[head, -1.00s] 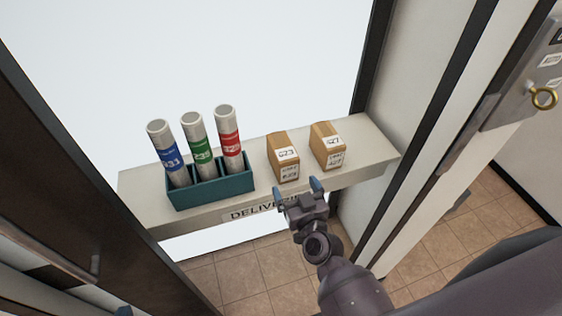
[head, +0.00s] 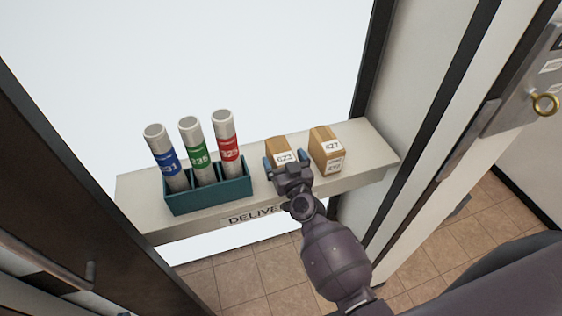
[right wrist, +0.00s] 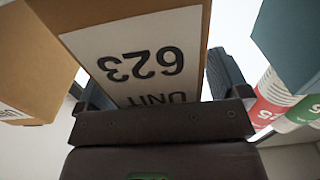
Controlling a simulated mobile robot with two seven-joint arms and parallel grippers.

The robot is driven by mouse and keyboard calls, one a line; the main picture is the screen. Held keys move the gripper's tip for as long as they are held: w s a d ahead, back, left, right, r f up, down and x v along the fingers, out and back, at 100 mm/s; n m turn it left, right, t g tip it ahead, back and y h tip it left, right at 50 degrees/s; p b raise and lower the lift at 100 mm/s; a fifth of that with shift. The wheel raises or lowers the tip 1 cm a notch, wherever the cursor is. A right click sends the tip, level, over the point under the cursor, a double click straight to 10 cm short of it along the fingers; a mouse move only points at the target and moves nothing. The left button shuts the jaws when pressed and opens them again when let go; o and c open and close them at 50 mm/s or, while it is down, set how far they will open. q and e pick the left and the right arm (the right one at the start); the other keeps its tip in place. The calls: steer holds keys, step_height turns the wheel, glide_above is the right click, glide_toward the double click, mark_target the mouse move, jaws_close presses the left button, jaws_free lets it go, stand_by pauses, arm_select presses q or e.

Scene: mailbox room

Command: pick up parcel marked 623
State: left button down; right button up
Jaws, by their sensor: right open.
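The parcel marked 623 (head: 281,147) is a small brown box with a white label, standing on the delivery shelf. In the right wrist view the parcel (right wrist: 135,60) fills the upper middle, its label reading 623 upside down. My right gripper (head: 286,160) is open at the front of the parcel, with its blue-tipped fingers on either side. The gripper hides the parcel's lower front. In the right wrist view a dark finger shows just beside the parcel. I cannot tell whether either finger touches it. My left gripper is not in view.
A second brown parcel marked 427 (head: 326,150) stands close to the right. A teal holder (head: 208,197) with blue, green and red banded tubes stands to the left. The shelf (head: 365,147) has bare room at its right end. Dark door frames flank the opening.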

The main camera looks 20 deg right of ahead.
steer(key=shift+w, duration=0.35)
steer(key=c, duration=1.2)
steer(key=shift+c, duration=0.7)
steer(key=shift+r, duration=0.1)
